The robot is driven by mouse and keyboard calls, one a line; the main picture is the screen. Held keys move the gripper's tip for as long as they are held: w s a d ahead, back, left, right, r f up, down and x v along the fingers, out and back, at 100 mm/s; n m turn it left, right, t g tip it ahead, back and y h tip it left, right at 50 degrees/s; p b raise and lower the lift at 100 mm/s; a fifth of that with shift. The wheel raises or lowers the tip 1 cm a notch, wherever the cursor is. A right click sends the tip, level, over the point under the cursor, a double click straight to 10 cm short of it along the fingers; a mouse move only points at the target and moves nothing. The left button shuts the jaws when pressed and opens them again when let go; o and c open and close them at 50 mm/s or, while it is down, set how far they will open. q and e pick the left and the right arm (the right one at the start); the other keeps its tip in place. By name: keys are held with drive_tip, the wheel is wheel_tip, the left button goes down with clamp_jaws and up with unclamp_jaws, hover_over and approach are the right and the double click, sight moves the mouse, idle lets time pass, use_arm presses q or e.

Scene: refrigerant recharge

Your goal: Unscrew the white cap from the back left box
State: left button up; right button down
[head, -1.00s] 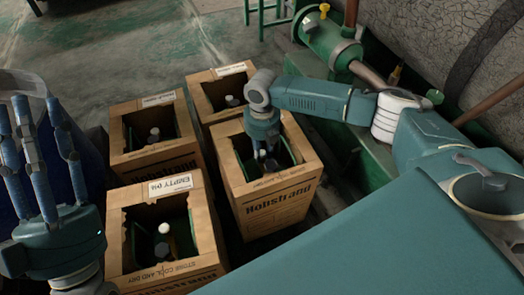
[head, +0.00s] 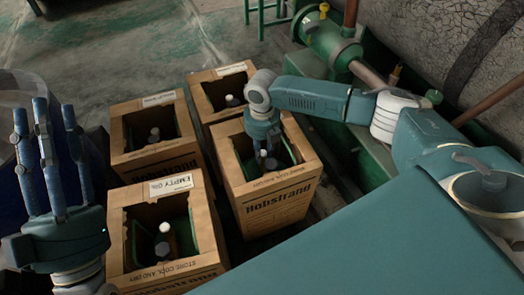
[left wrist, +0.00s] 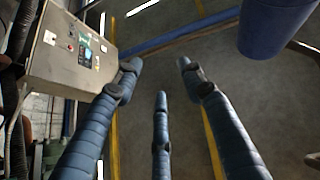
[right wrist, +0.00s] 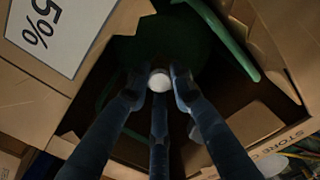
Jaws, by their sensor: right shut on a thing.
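The back left cardboard box (head: 157,170) stands open-topped in the head view, with a pale cap (head: 154,132) on a dark bottle inside. My right gripper (head: 266,154) is not at that box; it reaches down into the front right box (head: 270,212), marked Hobstrand. In the right wrist view, the three fingers of my right gripper (right wrist: 158,86) close around a white cap (right wrist: 159,81) inside a box. The bottle beneath is mostly hidden in shadow. My left gripper (head: 43,108) is raised at the left, fingers apart and empty; it also shows in the left wrist view (left wrist: 160,75).
A front left box (head: 190,262) holds a white-capped bottle (head: 164,229). A back right box (head: 207,106) stands behind the front right one. Green machinery (head: 372,155) and a large tank (head: 425,50) border the right. Open floor (head: 130,55) lies behind the boxes.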

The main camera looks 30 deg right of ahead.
drive_tip(key=shift+d+n, duration=0.25)
drive_tip(key=shift+n, duration=0.15)
drive_tip(key=shift+n+p, duration=0.5)
drive_tip(key=shift+n, duration=0.3)
use_arm(q)
drive_tip(key=w+f+g+y, duration=0.1)
drive_tip(key=w+f+g, duration=0.2)
drive_tip(key=f, duration=0.3)
drive_tip(key=shift+w, duration=0.2)
use_arm(e)
drive_tip(key=shift+n, duration=0.5)
drive_tip(key=shift+n+p, duration=0.3)
drive_tip(key=shift+n, duration=0.9)
use_arm(q)
drive_tip(key=f+g, duration=0.1)
drive_tip(key=w+f+g, duration=0.1)
drive_tip(key=f, duration=0.1)
drive_tip(key=shift+y, duration=0.3)
